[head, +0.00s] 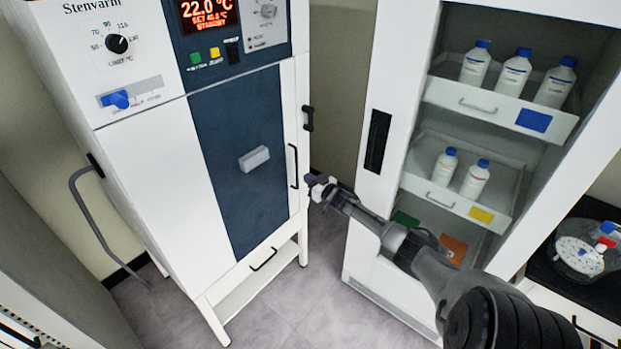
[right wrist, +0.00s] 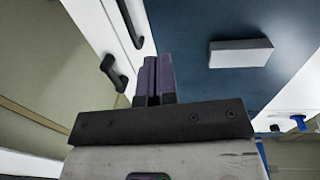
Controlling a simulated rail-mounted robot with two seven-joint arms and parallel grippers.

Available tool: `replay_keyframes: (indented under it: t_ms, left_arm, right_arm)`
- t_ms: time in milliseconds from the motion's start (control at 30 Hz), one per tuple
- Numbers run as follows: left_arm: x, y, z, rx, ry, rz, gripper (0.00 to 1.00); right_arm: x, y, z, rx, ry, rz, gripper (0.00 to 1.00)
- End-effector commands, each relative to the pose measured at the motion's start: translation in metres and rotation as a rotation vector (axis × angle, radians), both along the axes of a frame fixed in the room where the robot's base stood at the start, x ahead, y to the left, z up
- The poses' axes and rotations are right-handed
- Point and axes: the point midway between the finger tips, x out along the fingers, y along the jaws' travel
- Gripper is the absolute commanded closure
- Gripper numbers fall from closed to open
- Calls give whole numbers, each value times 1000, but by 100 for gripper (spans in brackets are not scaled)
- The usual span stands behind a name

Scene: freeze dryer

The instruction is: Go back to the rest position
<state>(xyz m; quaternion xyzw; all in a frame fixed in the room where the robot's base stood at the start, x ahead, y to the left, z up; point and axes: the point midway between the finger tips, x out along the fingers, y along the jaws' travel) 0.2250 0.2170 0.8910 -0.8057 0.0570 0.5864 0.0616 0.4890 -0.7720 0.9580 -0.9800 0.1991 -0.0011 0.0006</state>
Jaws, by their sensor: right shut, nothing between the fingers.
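My right gripper (head: 318,184) reaches out in front of the white freeze dryer cabinet, close to the right edge of its blue door (head: 232,130). Its purple fingers (right wrist: 156,80) are together in the right wrist view, with nothing between them. A black door handle (head: 292,166) stands just left of the fingers in the head view; I cannot tell whether they touch it. The door looks closed. My left gripper is not in view.
A white cabinet (head: 376,60) on the right holds several blue-capped bottles on its shelves. A black handle (head: 307,118) sits on the dryer's edge. A round container (head: 583,258) stands at the far right. The grey floor (head: 300,300) between is clear.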

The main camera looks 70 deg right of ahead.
Motion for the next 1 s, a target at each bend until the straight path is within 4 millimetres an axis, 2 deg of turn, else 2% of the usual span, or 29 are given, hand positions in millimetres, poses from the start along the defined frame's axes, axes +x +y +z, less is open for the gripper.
replay_keyframes:
  t_ms: [533, 733, 800, 933, 1000]
  left_arm:
    - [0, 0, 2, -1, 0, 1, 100]
    - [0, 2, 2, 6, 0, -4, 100]
    - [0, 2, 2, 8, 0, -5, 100]
    - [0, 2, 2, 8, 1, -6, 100]
    - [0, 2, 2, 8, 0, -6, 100]
  right_arm:
    - [-6, -1, -3, -50, 41, -15, 100]
    - [-26, -26, -40, -105, 359, -185, 100]
    - [-27, -26, -43, -128, 485, -230, 100]
    - [-18, -5, -30, -183, 681, -265, 100]
    - [-10, 17, -18, -217, 772, -262, 100]
